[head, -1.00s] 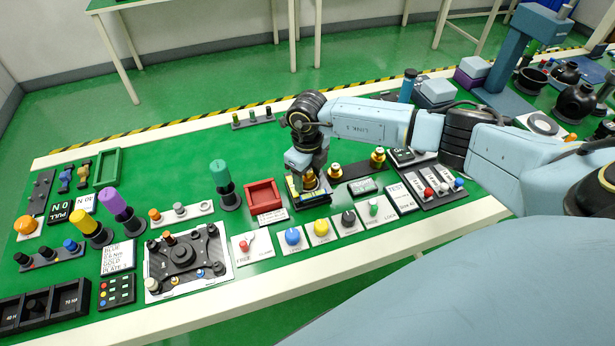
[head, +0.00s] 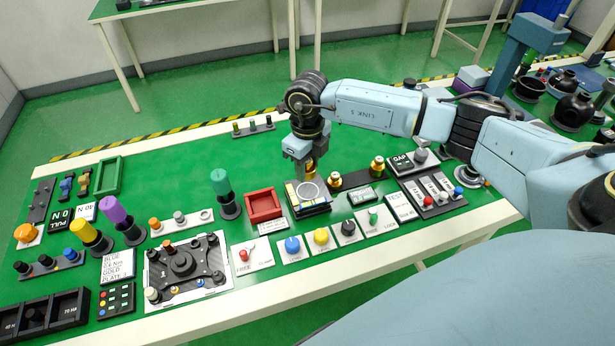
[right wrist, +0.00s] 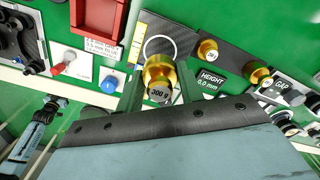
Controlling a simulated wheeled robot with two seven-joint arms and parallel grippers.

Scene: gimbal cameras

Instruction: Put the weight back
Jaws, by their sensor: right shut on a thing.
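My right gripper (head: 309,172) is shut on a brass weight (right wrist: 158,72) marked 300 g. It also shows in the head view, small and partly hidden by the fingers. The gripper holds it above the far side of a dark device (head: 310,205) with a white ring on its top plate (right wrist: 180,36). The ring looks empty. To the right, a dark rack strip (head: 356,178) bears two brass weights, a near one (head: 334,179) and a far one (head: 377,163). They also show in the right wrist view (right wrist: 208,50). My left gripper is not in view.
A red tray (head: 263,205) lies left of the device, with a green-topped post (head: 221,183) beyond it. Knob plates (head: 321,238) line the near edge. A height display (head: 361,196) sits in front of the rack. Green table is clear behind the red tray.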

